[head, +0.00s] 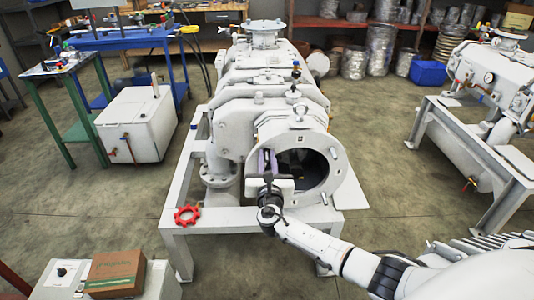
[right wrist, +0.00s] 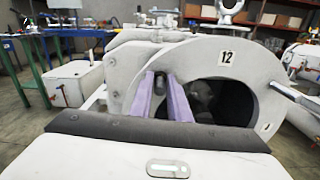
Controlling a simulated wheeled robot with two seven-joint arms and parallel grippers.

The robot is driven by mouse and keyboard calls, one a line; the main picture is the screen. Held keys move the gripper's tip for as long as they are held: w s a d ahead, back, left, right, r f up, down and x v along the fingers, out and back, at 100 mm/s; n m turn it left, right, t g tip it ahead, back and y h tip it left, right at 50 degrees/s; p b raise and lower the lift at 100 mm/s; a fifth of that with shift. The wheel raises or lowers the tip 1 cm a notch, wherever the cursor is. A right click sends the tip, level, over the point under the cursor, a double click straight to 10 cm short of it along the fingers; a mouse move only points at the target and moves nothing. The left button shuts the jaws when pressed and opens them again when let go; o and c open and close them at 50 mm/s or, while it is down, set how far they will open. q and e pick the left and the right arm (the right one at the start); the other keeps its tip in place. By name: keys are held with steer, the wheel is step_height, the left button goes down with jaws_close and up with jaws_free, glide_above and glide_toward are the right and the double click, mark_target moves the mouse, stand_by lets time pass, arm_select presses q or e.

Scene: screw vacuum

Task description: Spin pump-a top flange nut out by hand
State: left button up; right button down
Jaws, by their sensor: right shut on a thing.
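Pump-a (head: 270,100) is a large white machine on a white frame. Its round end flange (head: 334,180) has a dark opening and a small 12 plate (head: 300,137) at the top; the flange also shows in the right wrist view (right wrist: 255,75). My right gripper (head: 264,160) is at the flange's upper left edge. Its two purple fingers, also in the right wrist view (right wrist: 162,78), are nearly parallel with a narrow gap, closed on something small. My left gripper is out of view.
Metal studs (head: 333,153) stick out of the flange's right side. A red handwheel (head: 187,215) lies on the frame's front left corner. A cardboard box (head: 115,274) sits at the lower left. Another pump (head: 490,75) stands at right; the floor between is clear.

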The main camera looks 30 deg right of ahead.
steer(key=shift+w+d+r+n+p, duration=0.1)
steer(key=shift+r+n+p, duration=0.4)
steer(key=shift+n, duration=0.4)
steer(key=n+p, duration=0.2)
steer(key=n, duration=0.1)
steer(key=shift+n, duration=0.3)
steer(key=n+p, duration=0.2)
steer(key=n, duration=0.2)
steer(key=shift+f, duration=0.1)
steer(key=shift+f+n+p, duration=0.1)
steer(key=shift+n+p, duration=0.45)
steer(key=shift+n, duration=1.05)
steer(key=c, duration=1.7)
jaws_free()
steer(key=shift+f, duration=0.1)
steer(key=shift+o, duration=0.2)
steer(key=shift+f, duration=0.1)
steer(key=shift+f, duration=0.1)
